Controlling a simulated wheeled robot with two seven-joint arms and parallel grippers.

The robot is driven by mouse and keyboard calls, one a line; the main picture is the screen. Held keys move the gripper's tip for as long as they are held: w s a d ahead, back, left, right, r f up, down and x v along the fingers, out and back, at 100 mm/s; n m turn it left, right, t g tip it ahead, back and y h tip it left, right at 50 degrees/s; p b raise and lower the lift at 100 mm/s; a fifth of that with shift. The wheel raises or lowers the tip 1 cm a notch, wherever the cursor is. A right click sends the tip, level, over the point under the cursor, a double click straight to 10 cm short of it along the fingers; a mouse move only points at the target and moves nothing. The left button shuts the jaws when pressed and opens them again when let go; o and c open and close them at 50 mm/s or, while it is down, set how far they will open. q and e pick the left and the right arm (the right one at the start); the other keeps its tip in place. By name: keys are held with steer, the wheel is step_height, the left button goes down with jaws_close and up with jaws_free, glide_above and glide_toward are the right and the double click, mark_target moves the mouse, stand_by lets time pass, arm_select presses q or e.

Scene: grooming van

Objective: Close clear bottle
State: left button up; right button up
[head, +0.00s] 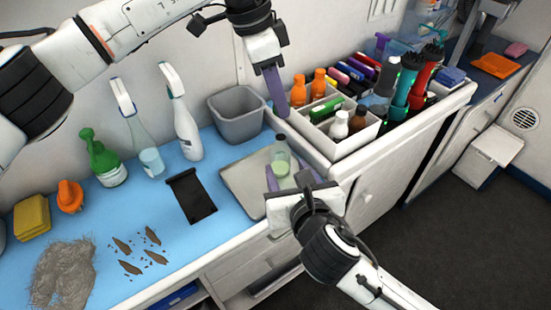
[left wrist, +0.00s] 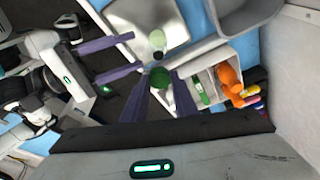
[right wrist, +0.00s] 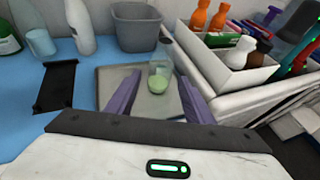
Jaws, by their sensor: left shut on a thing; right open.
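The clear bottle (head: 281,165), with pale green liquid, stands upright on a grey tray (head: 240,183). In the right wrist view the bottle (right wrist: 160,68) appears between and just beyond the purple fingers of my right gripper (right wrist: 162,84). That gripper is open, with a gap to the bottle on both sides. My left gripper (head: 280,108) is higher, above the bottle, fingers pointing down. In the left wrist view its fingertips are shut on a round dark green cap (left wrist: 160,77). The cap is hard to make out in the head view.
A grey bin (head: 238,118) stands behind the tray. A white divided organizer (head: 338,148) with several bottles stands to the right.

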steer(key=x, duration=1.2)
stand_by(0.3)
jaws_close()
arm_select(q)
glide_above(281, 137)
steer(key=shift+a+f, duration=0.2)
steer(key=shift+f, duration=1.05)
steer(key=shift+a+f, duration=0.2)
steer(key=shift+f, duration=1.05)
steer(key=shift+s, duration=0.1)
steer(key=shift+f, duration=0.85)
steer(key=shift+f, duration=0.6)
